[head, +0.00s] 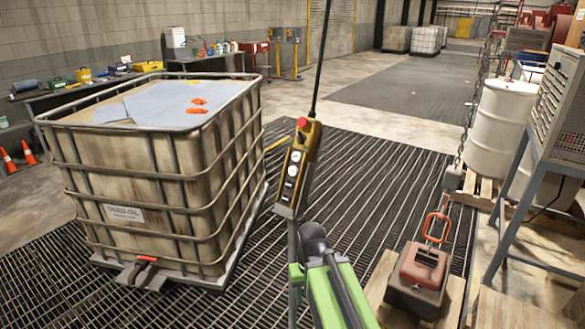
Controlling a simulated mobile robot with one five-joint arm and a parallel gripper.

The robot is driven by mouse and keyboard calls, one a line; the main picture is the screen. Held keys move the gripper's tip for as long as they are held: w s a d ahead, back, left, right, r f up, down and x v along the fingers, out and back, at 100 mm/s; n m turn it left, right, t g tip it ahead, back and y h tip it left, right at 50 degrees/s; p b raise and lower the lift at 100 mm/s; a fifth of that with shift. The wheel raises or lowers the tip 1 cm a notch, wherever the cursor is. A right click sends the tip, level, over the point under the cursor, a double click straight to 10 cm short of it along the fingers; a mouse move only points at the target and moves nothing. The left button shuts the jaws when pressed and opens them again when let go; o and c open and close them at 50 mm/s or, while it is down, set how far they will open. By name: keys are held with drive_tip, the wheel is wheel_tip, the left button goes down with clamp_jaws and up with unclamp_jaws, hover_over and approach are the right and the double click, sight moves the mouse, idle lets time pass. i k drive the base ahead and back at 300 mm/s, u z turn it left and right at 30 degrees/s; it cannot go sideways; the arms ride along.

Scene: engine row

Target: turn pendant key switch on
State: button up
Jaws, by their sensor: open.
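The pendant (297,168) hangs upright on a black cable near the middle of the head view. It has a yellow housing, a dark face with several pale round buttons, and a red button (302,122) at its top. I cannot make out the key switch on it at this size. My green and black arm (335,287) rises from the bottom edge, and its dark rounded top shows just below and right of the pendant in the picture. I cannot make out my gripper's fingers, and no contact with the pendant shows.
A caged, stained liquid tank (150,165) stands left of the pendant on the floor grating. At right, a red and grey hook block (418,275) sits on wood below a chain. White drums (497,125) and a metal cabinet stand behind it. The grating behind the pendant is clear.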

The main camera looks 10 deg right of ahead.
sight(301, 138)
drive_tip(key=u, duration=4.45)
drive_tip(key=i, duration=0.1)
drive_tip(key=z, duration=3.2)
drive_tip(key=i, duration=0.4)
drive_tip(key=z, duration=0.2)
